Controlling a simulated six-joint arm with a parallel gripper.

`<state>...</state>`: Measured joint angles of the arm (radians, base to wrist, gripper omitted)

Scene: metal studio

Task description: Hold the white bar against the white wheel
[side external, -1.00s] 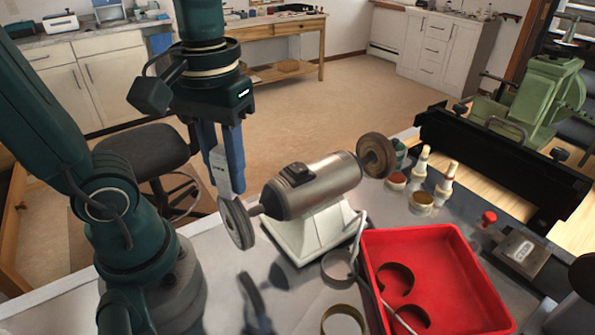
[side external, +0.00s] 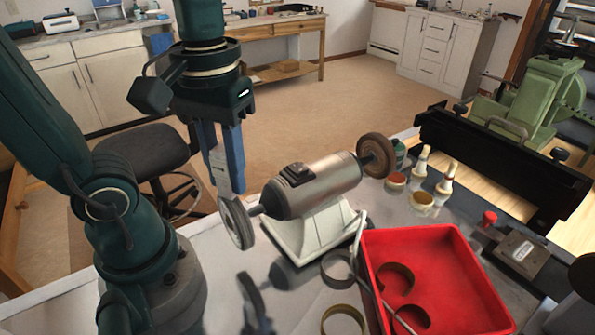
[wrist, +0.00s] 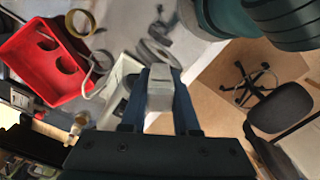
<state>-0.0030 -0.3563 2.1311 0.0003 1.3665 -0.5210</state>
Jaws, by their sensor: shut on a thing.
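My gripper (side external: 226,178) points down with its blue fingers shut on the white bar (side external: 218,172). In the wrist view, the bar (wrist: 159,92) sits between the two fingers (wrist: 160,74). The white wheel (side external: 236,223) is a pale grey disc on the left end of the bench grinder (side external: 312,185). In the wrist view the wheel lies beyond the bar and is partly hidden.
A brown wheel (side external: 376,155) is on the grinder's right end. A red tray (side external: 455,240) with ring-shaped pieces stands at the front right. Small bottles (side external: 445,185) and a black machine (side external: 500,160) are behind it. A stool (side external: 150,150) stands beyond the table.

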